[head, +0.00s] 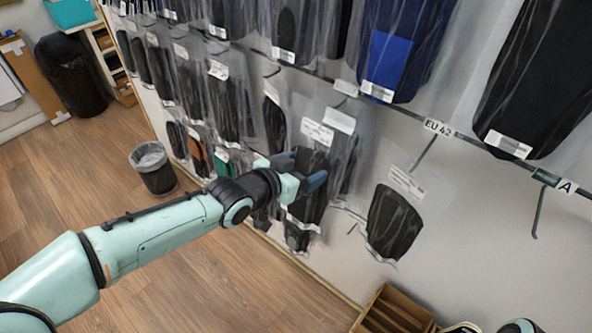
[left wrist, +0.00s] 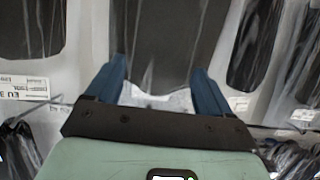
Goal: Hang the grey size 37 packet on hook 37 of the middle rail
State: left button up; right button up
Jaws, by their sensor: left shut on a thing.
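My left gripper (head: 301,172) reaches in from the left and is shut on a clear packet with a dark grey insole (head: 310,203), in front of the wall display. The packet hangs upright, with a white label (head: 317,133) above the fingers. In the left wrist view the dark insole (left wrist: 165,38) shows between the two blue fingers (left wrist: 158,80). The packet's size print is too small to read. A rail (head: 335,86) with hanging packets runs above the gripper.
Several packets (head: 225,105) hang close together left of the gripper. A lone dark packet (head: 393,222) hangs to the right, below an EU 42 tag (head: 437,126). Bare hooks (head: 539,212) show at right. A waste bin (head: 153,168) and a wooden rack (head: 395,313) stand below.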

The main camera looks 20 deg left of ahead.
pick_arm(q)
jog(key=shift+w+d+f+p, duration=0.1)
jog(key=shift+w+d+p, duration=0.15)
jog(key=shift+w+p, duration=0.4)
jog(key=shift+w+d+r+p, duration=0.1)
jog(key=shift+w+d+p, duration=0.25)
jog(key=shift+w, duration=0.45)
jog(key=shift+w+d+f+p, duration=0.1)
jog(key=shift+w+d+p, duration=0.1)
jog(key=shift+w+p, duration=0.45)
jog(key=shift+w+d+f, duration=0.2)
jog(key=shift+w+f, duration=0.35)
jog(key=shift+w, duration=0.15)
jog(key=o, duration=1.3)
jog(key=shift+c, duration=0.2)
